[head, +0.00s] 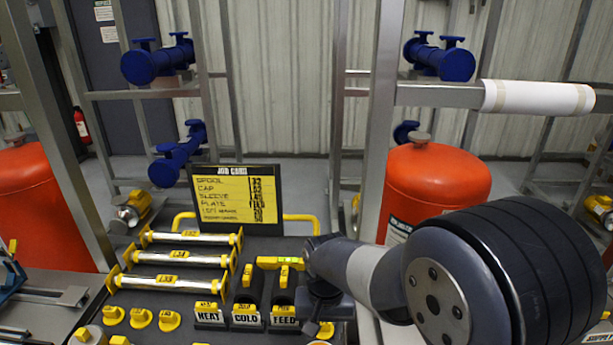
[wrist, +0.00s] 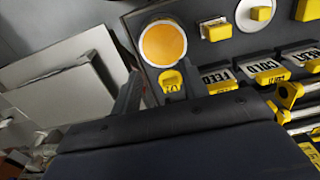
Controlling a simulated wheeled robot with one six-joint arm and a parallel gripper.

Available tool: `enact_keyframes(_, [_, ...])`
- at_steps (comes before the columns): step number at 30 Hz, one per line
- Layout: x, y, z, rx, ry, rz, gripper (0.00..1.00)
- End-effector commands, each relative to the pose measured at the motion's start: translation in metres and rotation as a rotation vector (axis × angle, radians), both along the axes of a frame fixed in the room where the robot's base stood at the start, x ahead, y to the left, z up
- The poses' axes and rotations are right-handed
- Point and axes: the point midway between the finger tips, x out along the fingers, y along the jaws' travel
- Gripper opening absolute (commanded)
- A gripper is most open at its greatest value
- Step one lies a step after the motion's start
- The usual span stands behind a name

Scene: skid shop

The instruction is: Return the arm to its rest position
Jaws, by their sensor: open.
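My arm reaches in from the right of the head view and bends down over the dark tray board (head: 210,305). My gripper (head: 322,305) is at its end, low beside the FEED block (head: 284,313), and partly hidden by the arm. In the wrist view, my gripper (wrist: 158,92) shows two dark fingers apart. A yellow tab with a label (wrist: 171,81) and a round orange-yellow disc (wrist: 163,43) lie in line with the gap. The fingers hold nothing that I can see. I cannot tell whether they touch the board.
Three labelled silver spools (head: 180,257) lie on the board's left. HEAT (head: 208,314) and COLD (head: 246,315) blocks stand left of FEED. A job card (head: 238,200) stands behind. A red tank (head: 432,185) and metal frame (head: 383,110) rise behind my arm.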

Motion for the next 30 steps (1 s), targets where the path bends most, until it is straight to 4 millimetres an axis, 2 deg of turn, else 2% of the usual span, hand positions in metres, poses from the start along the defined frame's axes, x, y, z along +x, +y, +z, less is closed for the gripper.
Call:
enact_keyframes(9, [-0.001,0.0,-0.053,-0.002,0.005,0.001,0.42])
enact_keyframes(15, [-0.001,0.0,-0.08,-0.001,0.003,0.001,0.42])
enact_keyframes(17, [-0.001,0.0,-0.085,0.0,0.002,0.001,0.42])
enact_keyframes(20, [0.0,0.001,-0.077,0.001,-0.003,0.001,0.42])
enact_keyframes(30, [0.0,0.0,-0.076,0.001,-0.002,0.0,0.42])
